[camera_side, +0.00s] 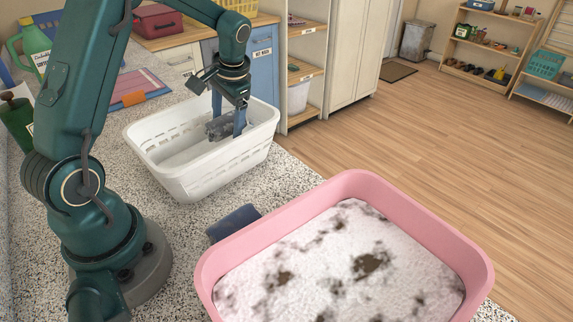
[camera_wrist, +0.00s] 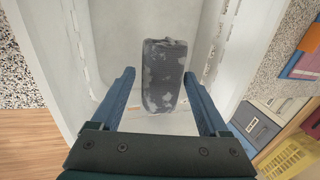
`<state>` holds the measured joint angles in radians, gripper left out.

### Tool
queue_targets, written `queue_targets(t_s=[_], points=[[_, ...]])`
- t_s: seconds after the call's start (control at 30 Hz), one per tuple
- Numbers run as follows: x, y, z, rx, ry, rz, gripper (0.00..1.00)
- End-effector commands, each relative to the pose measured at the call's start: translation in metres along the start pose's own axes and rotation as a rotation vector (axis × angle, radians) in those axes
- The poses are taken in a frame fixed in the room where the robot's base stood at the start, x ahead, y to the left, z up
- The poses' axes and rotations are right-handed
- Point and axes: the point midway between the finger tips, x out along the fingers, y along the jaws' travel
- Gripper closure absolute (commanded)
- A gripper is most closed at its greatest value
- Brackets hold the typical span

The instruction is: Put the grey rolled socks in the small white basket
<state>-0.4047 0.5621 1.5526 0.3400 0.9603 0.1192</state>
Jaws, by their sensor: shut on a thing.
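The grey rolled socks (camera_side: 219,126), dark grey with pale patches, are between the blue fingers of my gripper (camera_side: 229,118), inside the small white basket (camera_side: 195,184). In the wrist view the socks (camera_wrist: 163,88) lie lengthwise between the fingers of my gripper (camera_wrist: 159,76), with the white basket (camera_wrist: 105,30) around them. My gripper is shut on the socks, below the basket's rim. I cannot tell whether the socks touch the basket's floor.
A pink tray (camera_side: 215,265) with white, dark-spotted filling stands at the front right. A dark blue-grey object (camera_side: 233,222) lies against its left side. A green bottle (camera_side: 17,122) and a jug (camera_side: 35,45) stand at the left. Cabinets (camera_side: 355,50) stand behind the basket.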

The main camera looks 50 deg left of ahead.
Motion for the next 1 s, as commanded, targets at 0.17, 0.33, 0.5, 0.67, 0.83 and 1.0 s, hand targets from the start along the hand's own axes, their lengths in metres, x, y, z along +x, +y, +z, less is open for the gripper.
queue_targets(t_s=[0.17,0.33,0.5,0.67,0.83,1.0], points=[[0.024,0.008,0.001,0.003,-0.006,0.001,0.77],[0.035,0.011,0.001,0.001,-0.001,0.001,0.77],[0.034,0.011,0.000,0.001,0.000,0.000,0.77],[0.037,0.012,0.001,0.001,-0.002,0.001,0.77],[0.037,0.012,0.001,0.001,-0.001,0.000,0.00],[0.036,0.011,0.001,0.001,0.000,0.000,0.00]])
